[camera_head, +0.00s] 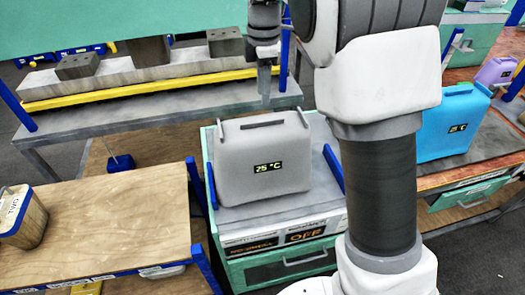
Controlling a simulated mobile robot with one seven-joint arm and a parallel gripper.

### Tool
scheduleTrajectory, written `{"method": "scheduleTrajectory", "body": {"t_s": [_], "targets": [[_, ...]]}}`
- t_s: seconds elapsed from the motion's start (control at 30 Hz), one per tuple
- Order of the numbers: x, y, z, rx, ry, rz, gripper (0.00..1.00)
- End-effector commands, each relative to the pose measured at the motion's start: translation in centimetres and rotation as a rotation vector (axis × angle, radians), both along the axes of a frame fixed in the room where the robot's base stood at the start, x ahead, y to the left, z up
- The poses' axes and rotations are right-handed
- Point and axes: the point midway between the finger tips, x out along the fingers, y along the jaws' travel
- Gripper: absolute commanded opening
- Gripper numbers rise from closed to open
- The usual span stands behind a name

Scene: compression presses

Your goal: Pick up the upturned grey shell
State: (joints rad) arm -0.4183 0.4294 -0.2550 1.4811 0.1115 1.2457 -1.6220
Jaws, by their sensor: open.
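The grey shell (262,165) stands on the grey top of a green press unit (283,257) in the middle of the view. It is box-like with rounded corners, a dark bar along its top and a small display reading 75 °C. I take it to be the upturned shell. My gripper (266,98) points down just above and behind the shell's top, apart from it as far as I can see. It is open and empty. It is seen edge-on, so the gap between its fingers is hard to make out. My arm covers the area right of the shell.
Blue uprights (333,167) flank the shell. A blue shell (450,121) and a purple one (495,72) stand at right. A wooden table (110,225) with a bin (22,218) is at left. Behind is a grey bench (150,106) with metal blocks.

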Motion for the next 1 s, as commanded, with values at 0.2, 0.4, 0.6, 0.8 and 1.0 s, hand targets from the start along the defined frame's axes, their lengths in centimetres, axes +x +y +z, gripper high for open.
{"method": "scheduleTrajectory", "body": {"t_s": [0.2, 0.4, 0.6, 0.8, 1.0], "targets": [[0.0, 0.0, -3.0, -0.001, 0.002, 0.0, 0.45], [0.0, 0.1, -4.5, -0.002, 0.004, 0.0, 0.45], [0.2, 0.2, -7.5, -0.002, 0.003, 0.0, 0.45], [0.3, 0.2, -8.6, -0.001, -0.001, -0.001, 0.45], [0.3, 0.2, -8.6, 0.0, -0.001, -0.001, 0.38]]}}
